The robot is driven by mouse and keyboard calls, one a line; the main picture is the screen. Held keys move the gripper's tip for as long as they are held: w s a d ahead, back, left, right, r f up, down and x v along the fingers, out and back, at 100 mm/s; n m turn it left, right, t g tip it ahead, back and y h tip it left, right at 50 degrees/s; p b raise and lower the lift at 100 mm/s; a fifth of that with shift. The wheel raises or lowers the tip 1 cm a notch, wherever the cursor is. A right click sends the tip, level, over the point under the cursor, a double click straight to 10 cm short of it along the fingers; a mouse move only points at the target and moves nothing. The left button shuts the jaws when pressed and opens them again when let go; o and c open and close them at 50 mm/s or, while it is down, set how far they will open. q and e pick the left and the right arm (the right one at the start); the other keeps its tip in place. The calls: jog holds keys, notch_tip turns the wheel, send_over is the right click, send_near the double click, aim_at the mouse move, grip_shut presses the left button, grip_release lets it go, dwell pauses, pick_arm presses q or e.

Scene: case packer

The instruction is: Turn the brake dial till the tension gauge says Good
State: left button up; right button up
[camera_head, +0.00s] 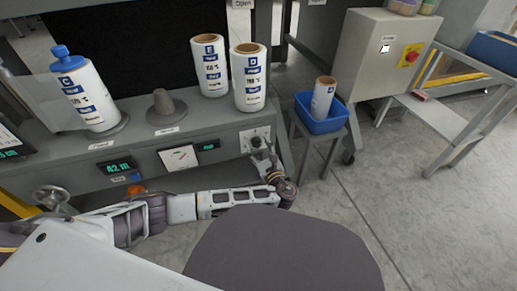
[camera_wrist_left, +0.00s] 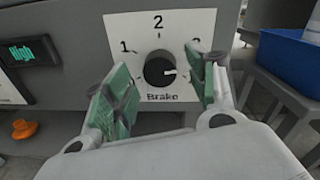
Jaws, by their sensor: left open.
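The black brake dial (camera_wrist_left: 159,69) sits on a white plate marked 1, 2 and 3, with "Brake" below it. Its pale pointer mark faces right, toward the 3 side. My left gripper (camera_wrist_left: 157,95) is open, with one green-padded finger on each side of the dial, apart from it. In the head view my left gripper (camera_head: 260,150) is at the dial plate (camera_head: 254,138) on the machine's front. A small display (camera_wrist_left: 28,52) left of the dial seems to read "High"; it also shows in the head view (camera_head: 208,146). My right gripper is not in view.
A needle gauge (camera_head: 179,158) and a green length display (camera_head: 118,167) are left of the dial. Labelled rolls (camera_head: 249,80) stand on the ledge above. A blue bin (camera_head: 322,122) on a stand is close on the right.

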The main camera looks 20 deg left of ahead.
pick_arm(q)
jog(key=shift+w+a, duration=0.4)
jog(key=shift+w, duration=0.1)
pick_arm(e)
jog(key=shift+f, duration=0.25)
pick_arm(q)
jog(key=c, duration=1)
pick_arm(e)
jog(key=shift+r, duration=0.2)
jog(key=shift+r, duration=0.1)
pick_arm(q)
jog(key=shift+n+p, duration=1.3)
jog(key=shift+p, duration=0.1)
jog(key=shift+n+p, duration=0.7)
jog(key=shift+n, duration=0.4)
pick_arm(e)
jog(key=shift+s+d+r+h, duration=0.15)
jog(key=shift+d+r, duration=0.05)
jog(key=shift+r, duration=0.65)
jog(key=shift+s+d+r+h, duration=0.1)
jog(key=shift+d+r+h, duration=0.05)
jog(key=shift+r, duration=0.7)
